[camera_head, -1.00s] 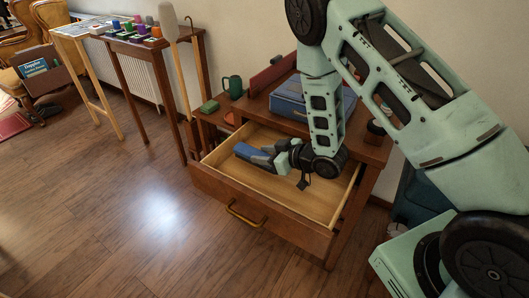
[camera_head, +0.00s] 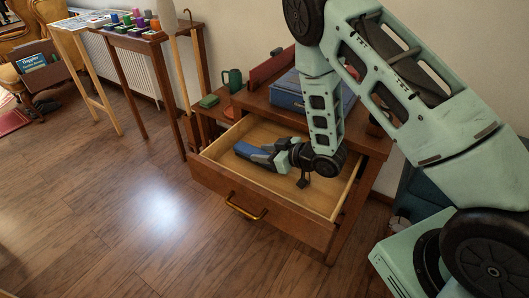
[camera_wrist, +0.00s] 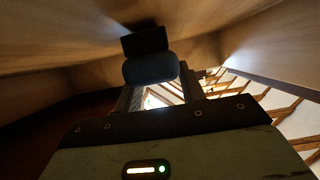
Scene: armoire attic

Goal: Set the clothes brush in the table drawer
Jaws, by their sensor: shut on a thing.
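The table drawer (camera_head: 224,191) is pulled open from the wooden table (camera_head: 371,142), its pale inside facing up. My gripper (camera_head: 276,154) is inside the drawer opening, shut on the clothes brush (camera_head: 252,152). The brush looks blue with a darker part and points left, toward the drawer's left side. In the wrist view the brush (camera_wrist: 150,69) shows as a blue rounded piece with a dark block beyond it, between the fingers. Whether it touches the drawer floor I cannot tell. My gripper hides part of it.
A blue case (camera_head: 287,95), a green mug (camera_head: 232,80) and a green box (camera_head: 209,101) are on or beside the table. The drawer's brass handle (camera_head: 245,207) faces the open floor. A narrow table (camera_head: 158,36) with small colored things stands to the left.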

